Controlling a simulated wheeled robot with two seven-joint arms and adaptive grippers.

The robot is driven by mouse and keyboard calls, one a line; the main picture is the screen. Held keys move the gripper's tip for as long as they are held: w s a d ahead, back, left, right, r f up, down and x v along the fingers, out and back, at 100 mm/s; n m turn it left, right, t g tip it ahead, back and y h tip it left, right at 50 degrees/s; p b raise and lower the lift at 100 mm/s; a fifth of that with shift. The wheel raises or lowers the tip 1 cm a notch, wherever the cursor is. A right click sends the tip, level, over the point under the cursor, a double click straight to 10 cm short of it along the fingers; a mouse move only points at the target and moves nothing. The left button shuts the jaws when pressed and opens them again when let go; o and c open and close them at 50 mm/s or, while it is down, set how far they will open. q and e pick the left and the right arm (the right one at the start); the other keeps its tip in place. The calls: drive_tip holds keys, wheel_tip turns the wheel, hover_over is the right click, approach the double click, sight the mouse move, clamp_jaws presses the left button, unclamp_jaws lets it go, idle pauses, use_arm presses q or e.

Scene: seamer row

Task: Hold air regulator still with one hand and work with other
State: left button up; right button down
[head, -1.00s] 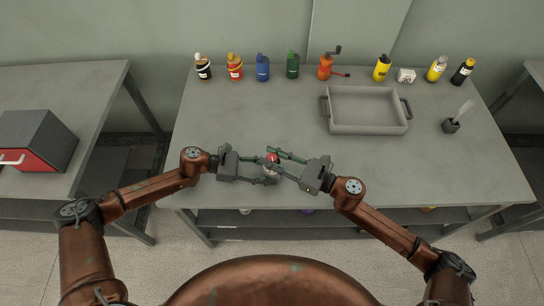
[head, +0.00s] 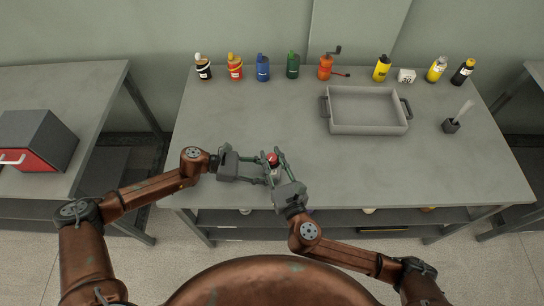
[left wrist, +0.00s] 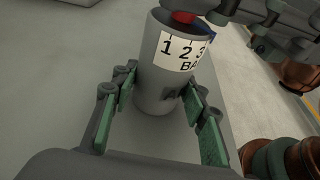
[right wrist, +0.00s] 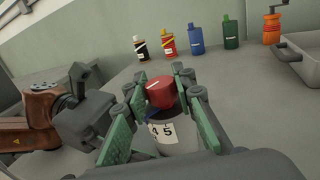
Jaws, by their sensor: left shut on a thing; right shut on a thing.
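The air regulator (head: 274,172) is a grey cylinder standing upright near the front edge of the workbench. It has a red knob (right wrist: 161,93) on top with a white mark, and a white label (left wrist: 184,48) with black numbers around its body. My left gripper (head: 263,169) reaches in from the left and is shut on the grey body, a finger on each side. My right gripper (head: 273,156) comes from the front at a higher level, its fingers shut on the red knob. The fingers partly hide the regulator in the head view.
A grey tray (head: 368,131) stands empty at the back right of the bench (head: 230,115). Several bottles line the back edge, with an orange crank-handled thing (head: 325,68) among them. A small dark holder (head: 451,125) stands at right. The middle bench is clear.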

drive_tip(key=m+h, duration=0.2)
drive_tip(key=h, duration=0.1)
drive_tip(key=m+t+h, duration=0.1)
drive_tip(key=m+h, duration=0.1)
drive_tip(key=h, duration=0.2)
drive_tip(key=shift+a+m, duration=0.1)
drive_tip(key=shift+m, duration=0.2)
drive_tip(key=shift+m+g+h, duration=0.35)
drive_tip(key=shift+m+h, duration=0.6)
drive_tip(key=shift+h, duration=0.55)
drive_tip(key=shift+m+g+h, duration=0.35)
drive_tip(key=shift+m+h, duration=0.6)
drive_tip(key=shift+h, duration=0.55)
drive_tip(key=shift+d+h, duration=0.2)
drive_tip(key=shift+h, duration=0.1)
drive_tip(key=c, duration=1.6)
unclamp_jaws()
drive_tip(key=shift+y, duration=0.5)
